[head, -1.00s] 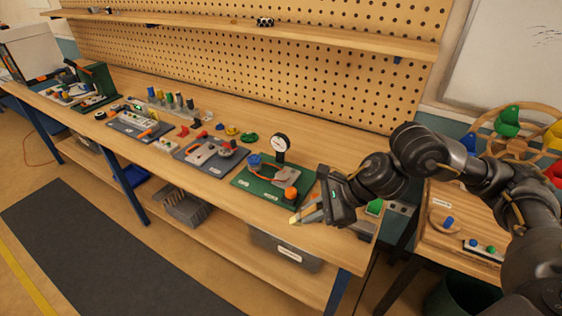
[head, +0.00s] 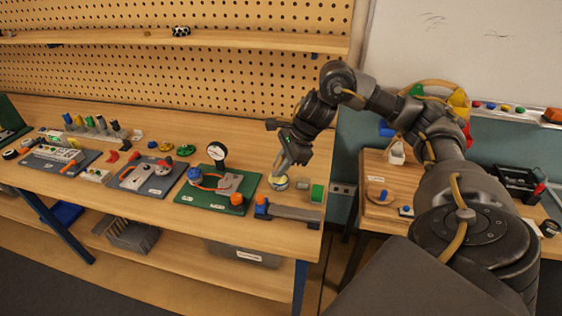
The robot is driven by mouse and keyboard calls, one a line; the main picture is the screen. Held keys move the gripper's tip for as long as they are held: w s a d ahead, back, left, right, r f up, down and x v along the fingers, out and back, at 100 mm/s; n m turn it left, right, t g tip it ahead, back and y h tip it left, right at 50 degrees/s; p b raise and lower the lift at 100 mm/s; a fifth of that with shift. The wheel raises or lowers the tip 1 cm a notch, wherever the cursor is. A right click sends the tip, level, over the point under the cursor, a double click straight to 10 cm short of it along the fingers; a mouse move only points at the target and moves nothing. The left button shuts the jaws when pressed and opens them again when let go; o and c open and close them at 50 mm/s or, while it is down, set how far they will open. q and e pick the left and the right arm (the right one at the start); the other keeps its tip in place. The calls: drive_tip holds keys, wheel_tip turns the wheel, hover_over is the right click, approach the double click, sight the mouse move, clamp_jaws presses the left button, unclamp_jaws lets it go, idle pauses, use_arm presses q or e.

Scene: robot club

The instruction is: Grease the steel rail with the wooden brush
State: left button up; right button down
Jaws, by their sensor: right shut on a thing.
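My right gripper (head: 285,160) is shut on a slim thing, most likely the wooden brush. Its fingers point down and hide most of it. The low end is at or just above a small round tin (head: 278,184) with a yellowish and blue side. I cannot tell whether it touches the tin's contents. The steel rail (head: 292,213) is a grey bar lying near the front right of the bench, in front of the tin. My left gripper is not in view.
A green board (head: 212,201) with a gauge (head: 217,152) and orange knob lies left of the rail. Grey boards (head: 146,179) lie farther left. A wooden side table (head: 372,212) is right, past a gap.

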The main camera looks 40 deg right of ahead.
drive_tip(key=shift+f+b, duration=0.3)
wheel_tip(320, 180, down, 5)
drive_tip(key=b, duration=0.4)
drive_tip(key=shift+r, duration=0.2)
drive_tip(key=shift+r, duration=0.1)
